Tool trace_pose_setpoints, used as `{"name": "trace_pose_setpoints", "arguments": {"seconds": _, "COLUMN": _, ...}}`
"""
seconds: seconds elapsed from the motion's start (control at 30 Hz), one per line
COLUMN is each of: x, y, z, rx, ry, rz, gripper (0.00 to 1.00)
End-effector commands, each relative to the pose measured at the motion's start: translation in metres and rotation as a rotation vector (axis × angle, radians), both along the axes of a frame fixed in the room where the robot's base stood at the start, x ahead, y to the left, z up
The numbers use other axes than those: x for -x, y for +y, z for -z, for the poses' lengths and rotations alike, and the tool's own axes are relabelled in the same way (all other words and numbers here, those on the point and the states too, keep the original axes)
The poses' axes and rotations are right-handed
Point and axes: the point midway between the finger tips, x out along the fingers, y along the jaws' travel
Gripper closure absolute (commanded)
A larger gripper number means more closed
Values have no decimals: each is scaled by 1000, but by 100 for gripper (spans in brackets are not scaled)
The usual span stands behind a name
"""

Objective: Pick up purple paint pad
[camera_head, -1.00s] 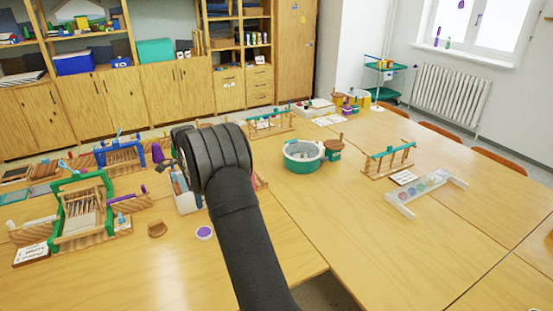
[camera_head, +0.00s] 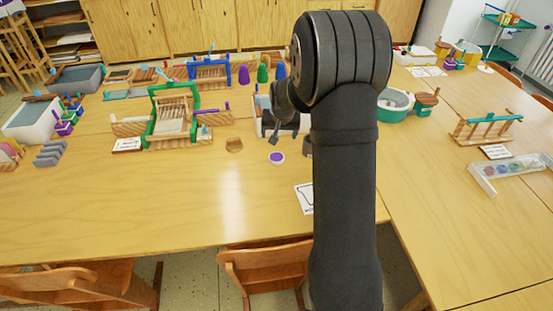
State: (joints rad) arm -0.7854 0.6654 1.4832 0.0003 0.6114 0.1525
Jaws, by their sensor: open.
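The purple paint pad (camera_head: 276,157) looks like a small round white dish with a purple top. It lies flat on the wooden table, left of my arm. My gripper (camera_head: 290,143) hangs from the arm's far end, partly hidden behind my thick dark forearm. Its dark fingers show apart, one beside the pad's far edge and one to the right. The gripper is open and empty. I cannot tell its height above the pad or whether it touches it.
A small brown wooden piece (camera_head: 234,145) sits left of the pad. A green-framed loom (camera_head: 172,118) stands further left, and a white container (camera_head: 264,122) stands just behind. A white card (camera_head: 304,198) lies nearer. The table's front left is clear. A chair (camera_head: 265,268) stands at the front edge.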

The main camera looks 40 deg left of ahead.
Motion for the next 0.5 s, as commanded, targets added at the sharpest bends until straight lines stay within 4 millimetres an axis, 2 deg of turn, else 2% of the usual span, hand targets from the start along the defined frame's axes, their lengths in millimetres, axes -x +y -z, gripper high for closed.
{"name": "trace_pose_setpoints", "arguments": {"seconds": 0.1, "x": 5, "y": -5, "z": 0, "rx": 9, "ry": -48, "rz": -97, "gripper": 19}}
{"name": "trace_pose_setpoints", "arguments": {"seconds": 0.27, "x": 6, "y": -6, "z": 6, "rx": 15, "ry": -70, "rz": -143, "gripper": 19}}
{"name": "trace_pose_setpoints", "arguments": {"seconds": 0.5, "x": -5, "y": 5, "z": 42, "rx": 17, "ry": -68, "rz": -143, "gripper": 19}}
